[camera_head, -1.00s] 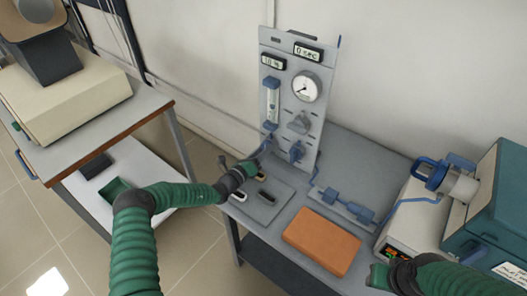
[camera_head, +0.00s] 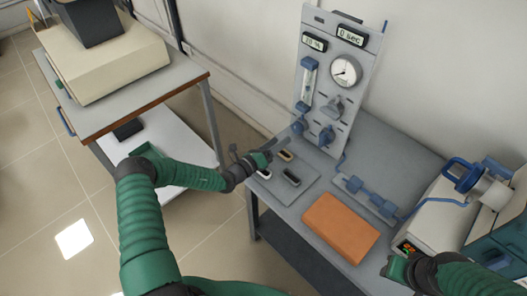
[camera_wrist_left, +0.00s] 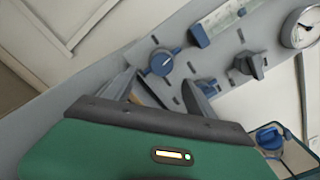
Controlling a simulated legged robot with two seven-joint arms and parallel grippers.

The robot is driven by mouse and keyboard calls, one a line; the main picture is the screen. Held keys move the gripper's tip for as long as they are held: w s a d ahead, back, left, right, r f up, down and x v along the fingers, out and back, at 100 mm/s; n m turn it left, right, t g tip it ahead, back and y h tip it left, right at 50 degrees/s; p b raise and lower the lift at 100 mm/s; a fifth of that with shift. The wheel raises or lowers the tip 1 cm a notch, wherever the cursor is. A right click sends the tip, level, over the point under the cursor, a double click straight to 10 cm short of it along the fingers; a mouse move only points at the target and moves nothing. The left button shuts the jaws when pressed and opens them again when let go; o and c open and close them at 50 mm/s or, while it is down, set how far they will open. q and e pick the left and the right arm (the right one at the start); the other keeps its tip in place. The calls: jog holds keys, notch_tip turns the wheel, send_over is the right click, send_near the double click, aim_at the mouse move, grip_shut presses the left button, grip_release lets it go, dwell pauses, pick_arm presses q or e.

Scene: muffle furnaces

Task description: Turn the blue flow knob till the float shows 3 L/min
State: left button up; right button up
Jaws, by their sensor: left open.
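The blue flow knob (camera_head: 298,126) sits on the grey upright panel, below the clear float tube (camera_head: 308,80). In the left wrist view the knob (camera_wrist_left: 162,62) shows a white pointer line. The tube shows too (camera_wrist_left: 215,25), but the float's level is too small to read. My left gripper (camera_head: 287,141) is open, low and left of the knob. In the left wrist view its fingers (camera_wrist_left: 160,88) point toward the panel, with the knob just beyond the gap and apart from them. My right gripper (camera_head: 393,268) is at lower right; its jaws are unclear.
A grey knob (camera_head: 333,108), a second blue knob (camera_head: 326,136) and a round gauge (camera_head: 345,71) are close by on the panel. An orange block (camera_head: 340,228) lies on the bench.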

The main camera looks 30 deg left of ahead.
pick_arm(q)
jog(key=v, duration=0.8)
jog(key=shift+a, duration=0.2)
jog(key=shift+s, duration=0.45)
jog(key=shift+a, duration=0.1)
dwell(0.6)
